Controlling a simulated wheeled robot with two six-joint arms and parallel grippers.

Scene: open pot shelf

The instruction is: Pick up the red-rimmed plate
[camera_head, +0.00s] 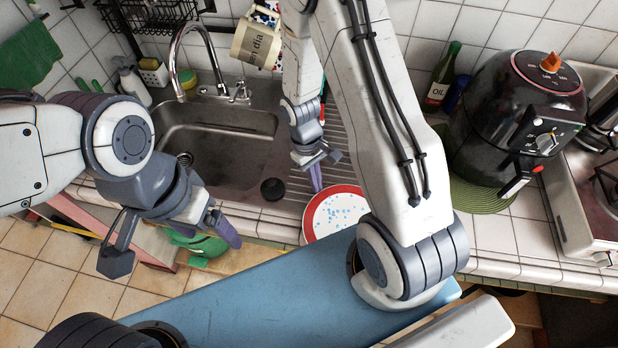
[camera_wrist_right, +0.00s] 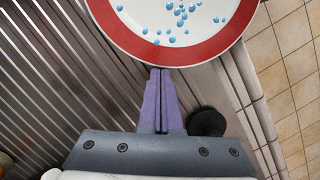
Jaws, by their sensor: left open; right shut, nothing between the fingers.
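The red-rimmed plate (camera_head: 336,213), white with blue dots, lies face up at the front of the ribbed drainboard, right of the sink. My right arm covers its right side in the head view. In the right wrist view the plate (camera_wrist_right: 180,35) fills the top, cut off by the frame. My right gripper (camera_head: 316,180) is shut and empty, beside the plate's left rim. In the wrist view its fingertips (camera_wrist_right: 160,72) meet the rim's lower edge; contact cannot be told. My left gripper (camera_head: 172,248) is wide open and empty, left of the plate, in front of the counter.
The sink (camera_head: 220,140) with its tap (camera_head: 187,60) is left of the drainboard. A small black cylinder (camera_head: 272,189) stands left of the plate. A black air fryer (camera_head: 520,110) stands on a green mat (camera_head: 484,196) at right. A green bottle (camera_head: 441,80) is behind.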

